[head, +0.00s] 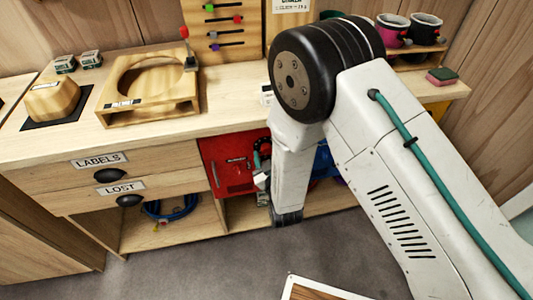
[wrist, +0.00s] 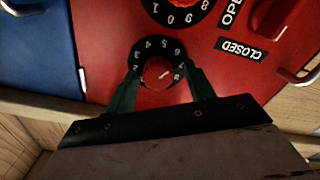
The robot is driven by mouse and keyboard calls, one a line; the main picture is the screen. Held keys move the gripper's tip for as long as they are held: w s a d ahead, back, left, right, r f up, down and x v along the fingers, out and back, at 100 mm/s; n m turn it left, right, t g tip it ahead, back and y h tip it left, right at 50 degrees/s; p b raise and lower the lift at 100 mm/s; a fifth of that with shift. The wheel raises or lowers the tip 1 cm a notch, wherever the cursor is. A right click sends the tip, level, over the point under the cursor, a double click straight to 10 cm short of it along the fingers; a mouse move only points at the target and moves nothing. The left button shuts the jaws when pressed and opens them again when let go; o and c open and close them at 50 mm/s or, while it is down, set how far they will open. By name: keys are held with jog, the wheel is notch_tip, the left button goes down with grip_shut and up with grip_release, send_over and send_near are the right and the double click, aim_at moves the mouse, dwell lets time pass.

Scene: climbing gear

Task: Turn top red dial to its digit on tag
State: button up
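A red door (wrist: 110,30) fills most of the wrist view, with its lettering upside down. On it is a round red dial (wrist: 158,74) with a white pointer line and a black digit ring; the line points up and right. My gripper (wrist: 162,71) has its two dark green fingers on either side of this dial, apart from the red knob as far as I can see. A second red dial (wrist: 182,3) is cut off at the top edge. In the head view my arm hides part of the red door (head: 228,178) and the dials.
A blue panel (wrist: 35,50) lies left of the red door. A metal handle (wrist: 300,75) and OPEN and CLOSED (wrist: 241,50) labels are at right. In the head view a wooden counter (head: 225,112) runs above; LABELS and LOST drawers (head: 80,180) are at left.

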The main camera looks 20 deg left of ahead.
jog(key=v, duration=0.8)
jog(key=shift+w+a, duration=0.1)
dwell(0.4)
